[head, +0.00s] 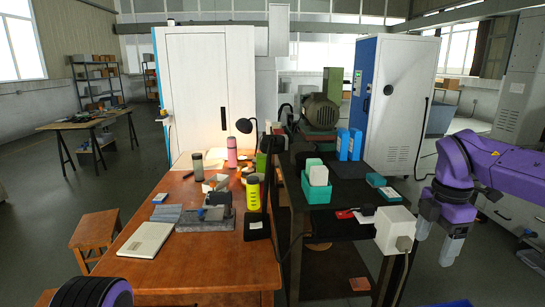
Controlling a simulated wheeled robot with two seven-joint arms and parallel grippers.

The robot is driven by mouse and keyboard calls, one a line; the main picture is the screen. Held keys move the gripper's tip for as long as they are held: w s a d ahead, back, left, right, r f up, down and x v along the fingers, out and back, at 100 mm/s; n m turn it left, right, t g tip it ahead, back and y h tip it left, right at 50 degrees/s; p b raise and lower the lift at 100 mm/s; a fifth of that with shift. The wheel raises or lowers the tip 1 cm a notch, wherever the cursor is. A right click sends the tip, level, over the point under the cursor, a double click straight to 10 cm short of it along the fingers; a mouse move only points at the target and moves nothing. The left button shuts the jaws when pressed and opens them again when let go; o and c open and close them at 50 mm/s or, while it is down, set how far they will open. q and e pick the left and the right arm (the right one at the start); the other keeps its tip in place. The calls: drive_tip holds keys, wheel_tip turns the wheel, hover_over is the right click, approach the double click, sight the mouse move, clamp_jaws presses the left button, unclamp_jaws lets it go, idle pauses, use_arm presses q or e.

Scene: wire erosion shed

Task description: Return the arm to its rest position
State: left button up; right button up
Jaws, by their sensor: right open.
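My right arm (500,170), purple with dark joints, comes in from the right edge and bends down at the wrist. Its right gripper (437,244) hangs pointing down, open, with two grey fingers apart and nothing between them. It is to the right of the dark workbench, beside a white box (395,229) at the bench's front right corner, and appears apart from it. A purple and black part of my own body shows at the bottom left edge. My left gripper is not in view.
The dark bench (352,184) carries teal bins (316,189) and blue bottles (349,145). A white cabinet (400,105) stands behind. Floor right of the bench looks mostly clear.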

drive_tip(key=w+d+f+n+t+h, duration=0.3)
drive_tip(key=d+f+n+h, duration=0.35)
drive_tip(key=n, duration=0.55)
drive_tip(key=s+a+f+n+t+h, duration=0.1)
drive_tip(key=s+a+f+n+t, duration=0.15)
drive_tip(key=f+n, duration=0.8)
drive_tip(key=s+a+f+n+t, duration=0.1)
drive_tip(key=a+f+n+t, duration=0.25)
drive_tip(key=f+n, duration=0.65)
drive_tip(key=s+a+f+n+g+y, duration=0.1)
drive_tip(key=s+f+n, duration=0.3)
drive_tip(key=s, duration=0.6)
drive_tip(key=s+a+f+n+g+y, duration=0.1)
drive_tip(key=s+f+n+g, duration=0.2)
drive_tip(key=s+f+n, duration=0.2)
drive_tip(key=s+a+f+n+g+y, duration=0.1)
drive_tip(key=s+f+n, duration=0.3)
drive_tip(key=s+f, duration=0.4)
drive_tip(key=s+a+y, duration=0.1)
drive_tip(key=s, duration=0.5)
drive_tip(key=shift+s+g, duration=0.35)
drive_tip(key=shift+g, duration=0.05)
